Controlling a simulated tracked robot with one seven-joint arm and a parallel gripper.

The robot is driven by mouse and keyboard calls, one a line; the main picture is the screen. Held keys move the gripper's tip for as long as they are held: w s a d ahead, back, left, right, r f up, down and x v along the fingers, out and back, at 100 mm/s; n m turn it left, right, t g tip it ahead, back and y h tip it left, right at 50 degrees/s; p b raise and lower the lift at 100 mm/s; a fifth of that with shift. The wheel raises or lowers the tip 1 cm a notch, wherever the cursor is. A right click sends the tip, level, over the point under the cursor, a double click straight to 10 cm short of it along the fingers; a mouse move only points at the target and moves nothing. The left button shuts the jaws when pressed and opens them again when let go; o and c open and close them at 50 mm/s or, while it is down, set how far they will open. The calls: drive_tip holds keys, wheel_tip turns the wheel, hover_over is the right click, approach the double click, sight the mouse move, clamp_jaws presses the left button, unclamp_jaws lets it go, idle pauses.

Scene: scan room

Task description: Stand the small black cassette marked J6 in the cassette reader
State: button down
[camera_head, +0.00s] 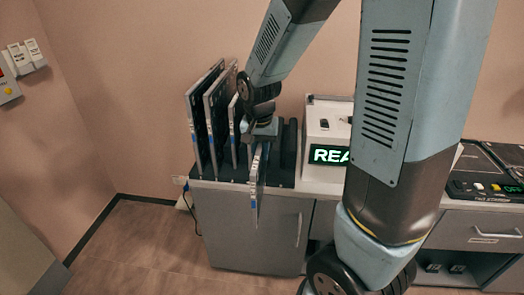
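My gripper (261,138) is in front of the rack and points down. It appears shut on the upper end of a thin grey cassette (255,190), which hangs upright and edge-on, its lower end below the cabinet's top edge. It has a blue mark, but no J6 lettering is legible. The white cassette reader (318,123) stands on the cabinet to the right, with a green display (330,155) showing "REA", the rest hidden behind my arm. Much of the reader's right side is hidden too.
Several dark cassettes (203,120) stand in a black rack (229,172) left of my gripper. The grey cabinet (253,235) carries the rack and reader. A control panel (487,187) is at the right. Open floor (145,245) lies at the left.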

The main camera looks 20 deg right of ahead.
drive_tip(key=shift+r, duration=4.55)
